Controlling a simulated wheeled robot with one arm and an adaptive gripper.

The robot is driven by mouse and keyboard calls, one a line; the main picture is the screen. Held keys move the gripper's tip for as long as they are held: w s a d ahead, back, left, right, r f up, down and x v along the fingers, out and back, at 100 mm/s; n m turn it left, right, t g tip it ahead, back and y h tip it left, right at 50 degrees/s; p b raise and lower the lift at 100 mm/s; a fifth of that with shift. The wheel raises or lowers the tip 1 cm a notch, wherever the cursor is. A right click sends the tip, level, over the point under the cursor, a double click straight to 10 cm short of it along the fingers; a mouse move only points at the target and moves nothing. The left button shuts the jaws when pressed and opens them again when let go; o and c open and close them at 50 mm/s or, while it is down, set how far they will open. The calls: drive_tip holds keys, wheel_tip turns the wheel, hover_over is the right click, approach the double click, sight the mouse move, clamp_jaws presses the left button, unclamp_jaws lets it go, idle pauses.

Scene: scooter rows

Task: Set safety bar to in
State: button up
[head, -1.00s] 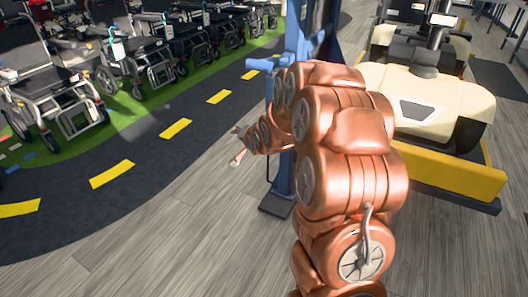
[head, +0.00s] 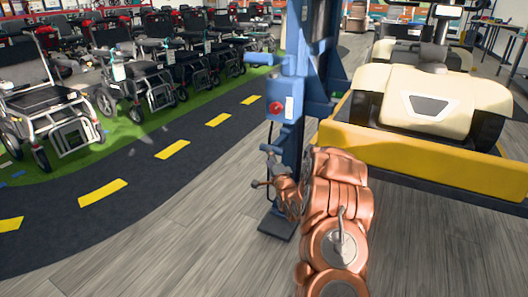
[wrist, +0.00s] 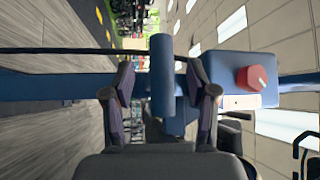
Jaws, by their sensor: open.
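No grip on anything shows.
A blue control box (head: 287,100) with a red knob (head: 277,107) is fixed to the post. A yellow platform (head: 400,150) carrying a cream scooter (head: 430,100) is on the right. Wheelchairs (head: 135,85) stand in rows at the left. Grey floor (head: 180,220) is free at the front left.

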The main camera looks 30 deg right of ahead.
sight(264, 147)
drive_tip(key=shift+b+x, duration=1.2)
drive_tip(key=shift+x, duration=2.35)
drive_tip(key=shift+r, duration=0.1)
clamp_jaws()
